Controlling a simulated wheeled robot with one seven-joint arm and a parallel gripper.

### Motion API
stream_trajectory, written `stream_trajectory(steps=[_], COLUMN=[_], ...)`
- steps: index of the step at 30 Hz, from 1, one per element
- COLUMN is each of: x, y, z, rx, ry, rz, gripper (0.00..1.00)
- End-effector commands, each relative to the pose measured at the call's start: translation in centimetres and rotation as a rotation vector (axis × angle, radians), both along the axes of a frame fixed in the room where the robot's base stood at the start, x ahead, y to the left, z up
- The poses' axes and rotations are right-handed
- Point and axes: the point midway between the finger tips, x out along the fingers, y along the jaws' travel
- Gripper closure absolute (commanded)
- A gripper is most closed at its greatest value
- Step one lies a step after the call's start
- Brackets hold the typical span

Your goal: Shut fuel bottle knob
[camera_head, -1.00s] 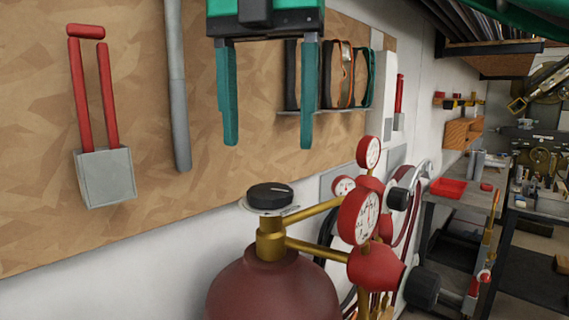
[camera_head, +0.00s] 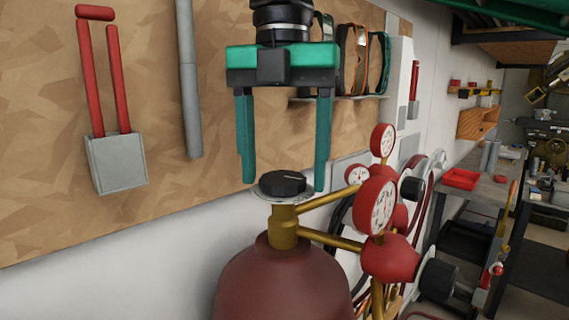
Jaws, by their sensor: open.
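The fuel bottle (camera_head: 284,285) is dark red with a brass neck. Its black knob (camera_head: 282,183) sits on top over a pale disc. My gripper (camera_head: 284,186) points down with its green fingers spread wide, one on each side of the knob in the picture. The fingertips are at about the height of the knob. It is empty. I cannot tell whether the fingers are exactly level with the knob in depth, and I see no contact.
Brass pipes lead right from the neck to red gauges (camera_head: 376,204) and a red valve body (camera_head: 389,258), close beside the right finger. A cork board (camera_head: 140,60) with hung tools is behind. A workbench with a red tray (camera_head: 461,179) stands at the right.

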Motion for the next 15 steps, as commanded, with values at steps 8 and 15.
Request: stream_trajectory(steps=[8, 15], x=[-0.01, -0.06], y=[0.01, -0.02], z=[0.03, 0.04], rx=[0.000, -0.001], ry=[0.000, 0.000], rz=[0.000, -0.004], gripper=[0.65, 0.75])
